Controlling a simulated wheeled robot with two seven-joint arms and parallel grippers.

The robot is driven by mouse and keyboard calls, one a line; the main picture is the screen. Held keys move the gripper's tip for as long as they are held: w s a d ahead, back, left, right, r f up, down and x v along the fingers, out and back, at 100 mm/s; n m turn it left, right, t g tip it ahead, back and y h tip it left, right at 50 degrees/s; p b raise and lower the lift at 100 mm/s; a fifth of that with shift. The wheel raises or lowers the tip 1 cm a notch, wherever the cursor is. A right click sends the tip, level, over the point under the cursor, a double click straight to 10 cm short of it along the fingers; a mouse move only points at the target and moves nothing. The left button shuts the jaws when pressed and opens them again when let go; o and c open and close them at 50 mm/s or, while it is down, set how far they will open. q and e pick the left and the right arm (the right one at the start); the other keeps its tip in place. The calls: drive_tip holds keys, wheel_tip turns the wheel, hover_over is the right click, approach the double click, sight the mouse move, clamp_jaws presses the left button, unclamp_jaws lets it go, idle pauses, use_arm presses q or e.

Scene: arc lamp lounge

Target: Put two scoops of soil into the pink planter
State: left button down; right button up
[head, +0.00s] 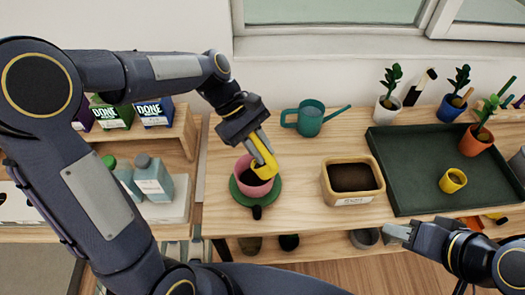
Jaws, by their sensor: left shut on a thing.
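The pink planter (241,171) stands on a green saucer (274,191) near the left end of the wooden table. My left gripper (252,136) is shut on a yellow scoop (263,160), holding it tilted down over the planter's right side. The scoop partly hides the planter's opening; dark material shows inside the planter. Whether the scoop holds soil cannot be seen. A tan wooden box (352,198) of dark soil (352,177) with a front label stands to the right of the planter. My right gripper (392,232) is at the table's front edge, its jaw gap unclear.
A teal watering can (309,118) stands behind. A dark object (257,212) lies in front of the saucer. Bottles (153,180) and boxes stand on the left shelf.

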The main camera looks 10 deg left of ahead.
use_arm(q)
drive_tip(key=shift+w+a+f+g+h, duration=0.1)
drive_tip(key=shift+w+a+g+h, duration=0.1)
drive_tip(key=shift+a+g+h, duration=0.3)
drive_tip(key=shift+w+a+f+g+h+p, duration=0.2)
drive_tip(key=shift+a+g+h, duration=0.15)
drive_tip(key=shift+h, duration=0.6)
drive_tip(key=shift+w+a+f+g+h+p, duration=0.25)
drive_tip(key=shift+a+h, duration=0.25)
drive_tip(key=shift+h, duration=0.4)
drive_tip(key=shift+w+a+f+g+h+p, duration=0.2)
drive_tip(key=shift+a+g+h, duration=0.15)
drive_tip(key=shift+h, duration=0.6)
drive_tip(key=shift+a, duration=0.1)
drive_tip(key=shift+r, duration=0.1)
